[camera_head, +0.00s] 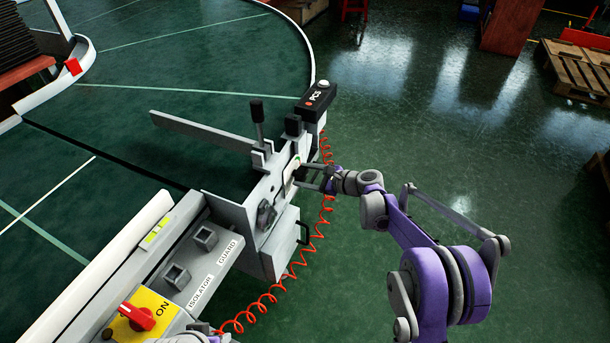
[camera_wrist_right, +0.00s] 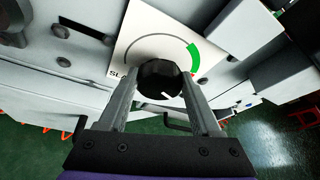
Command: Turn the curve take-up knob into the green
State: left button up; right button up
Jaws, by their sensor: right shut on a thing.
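The take-up knob (camera_wrist_right: 160,80) is black and faceted, on a white dial plate (camera_wrist_right: 143,35) in the right wrist view. A white mark on its face points down and right in the picture. The green band (camera_wrist_right: 194,58) lies at the dial's upper right, away from the mark. The letters "SLA" show at the plate's left; the rest is hidden. My right gripper (camera_wrist_right: 163,92) is shut on the knob, one finger on each side. In the head view the right gripper (camera_head: 304,178) reaches the dial plate (camera_head: 290,177) from the right.
A red rotary switch (camera_head: 137,316) on a yellow plate and boxes labelled ISOLATOR and GUARD stand at lower left. A black PCS box (camera_head: 317,98) tops the bracket. A coiled red hose (camera_head: 325,213) hangs behind the gripper.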

jog(key=n+t, duration=0.1)
jog(key=n, duration=0.1)
jog(key=shift+s+f+n+t+h, duration=0.1)
jog(key=shift+s+n+t+h, duration=0.05)
jog(key=shift+n+t+h, duration=0.2)
jog(key=shift+a+f+n+t, duration=0.1)
jog(key=shift+n+t, duration=0.55)
jog(key=shift+n, duration=0.3)
jog(key=n, duration=0.1)
jog(key=n+t, duration=0.1)
jog(key=n, duration=0.1)
jog(key=n+t+y, duration=0.1)
jog(key=n, duration=0.1)
jog(key=shift+s+f, duration=0.15)
jog(key=shift+f, duration=0.15)
jog(key=shift+n+t, duration=0.3)
jog(key=shift+n, duration=0.1)
jog(key=o, duration=1.4)
jog(key=shift+c, duration=0.2)
jog(key=p+v, duration=0.1)
jog(key=v, duration=0.9)
jog(key=shift+s+d, duration=0.25)
jog(key=shift+d, duration=0.05)
